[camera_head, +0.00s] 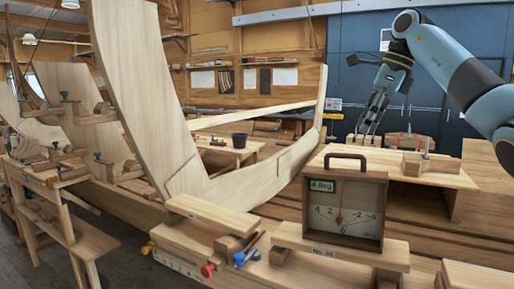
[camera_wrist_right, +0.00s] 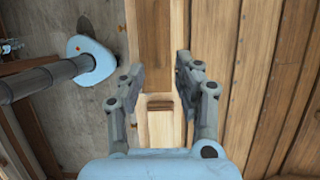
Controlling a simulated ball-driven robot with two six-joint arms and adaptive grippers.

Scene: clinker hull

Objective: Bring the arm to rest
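My right arm comes in from the right in the head view. It is raised and bent, with the forearm reaching back to the left. My right gripper (camera_head: 369,128) hangs fingers down in front of the blue doors, above and behind the wooden bench at the right. In the right wrist view the gripper (camera_wrist_right: 160,72) is open, its two fingers apart with nothing between them. Wooden planks and a small slotted wooden piece (camera_wrist_right: 160,104) show beyond the fingers. My left gripper is in neither view.
An inclinometer box (camera_head: 345,208) with a handle stands on a plank (camera_head: 318,243) in front. Right of it is a low bench (camera_head: 400,169) with a clamp. The clinker hull's curved timber (camera_head: 140,95) rises at left. A dark bucket (camera_head: 239,140) stands on a table behind.

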